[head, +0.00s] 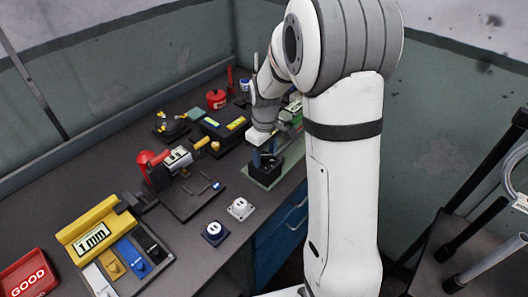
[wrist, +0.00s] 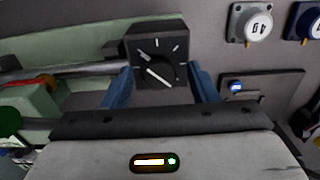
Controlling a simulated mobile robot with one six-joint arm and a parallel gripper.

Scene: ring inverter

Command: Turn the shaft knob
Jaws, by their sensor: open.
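The shaft knob (wrist: 160,72) is a dark dial with a white pointer line, on the face of a black block (wrist: 142,42) with white tick marks. The pointer slants from upper left to lower right. My gripper (wrist: 160,78) is open, with one blue finger to the left and one to the right of the knob. I cannot tell whether either finger touches it. In the head view, my gripper (head: 264,155) points down over the black block on a green base (head: 264,180), and the knob is hidden there.
A metal shaft (wrist: 85,68) runs left of the block. Two round dials, white (head: 240,208) and blue (head: 215,232), lie near the table's front edge. A red-handled fixture (head: 150,160) and a yellow gauge stand (head: 95,235) are further left. A dark case (head: 222,130) stands behind.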

